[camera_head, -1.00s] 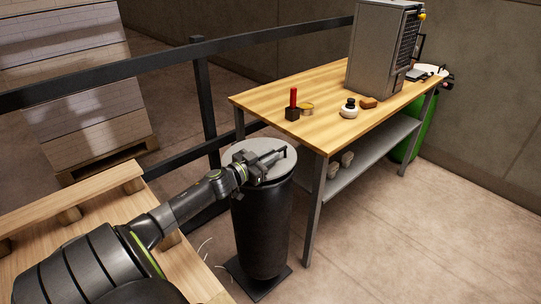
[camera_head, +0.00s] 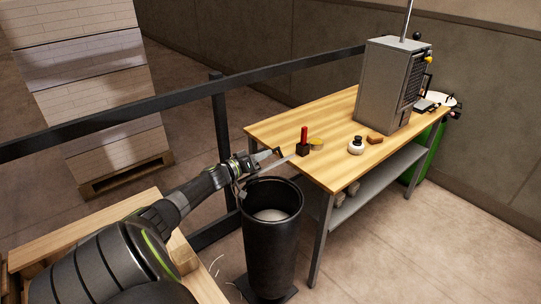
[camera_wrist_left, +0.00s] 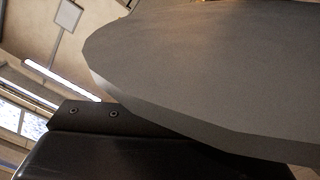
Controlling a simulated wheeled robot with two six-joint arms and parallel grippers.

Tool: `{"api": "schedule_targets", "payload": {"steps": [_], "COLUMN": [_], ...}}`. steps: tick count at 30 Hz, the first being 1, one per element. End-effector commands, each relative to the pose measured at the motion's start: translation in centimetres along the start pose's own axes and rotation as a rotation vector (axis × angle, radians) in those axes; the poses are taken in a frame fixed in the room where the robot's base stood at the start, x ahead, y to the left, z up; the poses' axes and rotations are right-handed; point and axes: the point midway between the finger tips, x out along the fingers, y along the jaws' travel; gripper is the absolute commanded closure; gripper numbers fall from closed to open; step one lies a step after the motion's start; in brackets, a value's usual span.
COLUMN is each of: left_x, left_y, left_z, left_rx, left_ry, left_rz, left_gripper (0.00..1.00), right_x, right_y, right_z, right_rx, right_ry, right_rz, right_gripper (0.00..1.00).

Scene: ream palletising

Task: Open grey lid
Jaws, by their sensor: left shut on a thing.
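The black bin (camera_head: 270,250) stands upright beside the table, with its mouth uncovered. A pale round patch (camera_head: 270,215) shows inside it. The grey lid fills much of the left wrist view (camera_wrist_left: 210,70) as a broad grey disc close to the camera. In the head view only a thin grey sliver of it shows by the fingers, nearly edge-on. My left gripper (camera_head: 262,162) is shut on the lid and holds it up above the bin's rim. My right gripper is not in view.
The wooden table (camera_head: 300,130) stands right of the bin, with a red-handled tool in a dark block (camera_head: 304,143), a white jar (camera_head: 356,146) and a grey machine (camera_head: 385,85). A black rail (camera_head: 180,110) runs behind. A green bin (camera_head: 423,150) stands at the table's far end.

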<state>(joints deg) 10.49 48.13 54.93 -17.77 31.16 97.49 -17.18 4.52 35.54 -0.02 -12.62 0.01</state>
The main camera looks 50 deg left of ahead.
Motion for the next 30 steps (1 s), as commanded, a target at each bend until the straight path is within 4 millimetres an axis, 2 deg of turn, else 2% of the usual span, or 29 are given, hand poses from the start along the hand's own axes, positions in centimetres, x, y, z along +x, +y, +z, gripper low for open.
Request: {"api": "schedule_targets", "payload": {"steps": [1, 3, 12, 23, 30], "left_x": [0.1, 0.1, 0.1, 0.0, 0.0], "left_y": [-0.4, -1.3, -4.7, -7.7, -9.0], "left_z": [-1.4, -2.4, -5.8, -8.1, -9.2], "left_rx": [-0.039, -0.106, -0.339, -0.523, -0.523], "left_ry": [0.003, 0.003, 0.003, 0.004, 0.004], "left_rz": [-0.001, -0.001, 0.002, 0.001, 0.001], "left_gripper": [1.00, 1.00, 1.00, 1.00, 1.00], "right_x": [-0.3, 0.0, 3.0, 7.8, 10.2], "right_y": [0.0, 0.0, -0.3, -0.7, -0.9], "right_z": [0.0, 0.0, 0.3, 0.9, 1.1], "right_rx": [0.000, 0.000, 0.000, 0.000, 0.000], "right_ry": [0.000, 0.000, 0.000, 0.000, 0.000], "right_rz": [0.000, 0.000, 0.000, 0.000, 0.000], "right_gripper": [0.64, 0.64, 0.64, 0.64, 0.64]}}
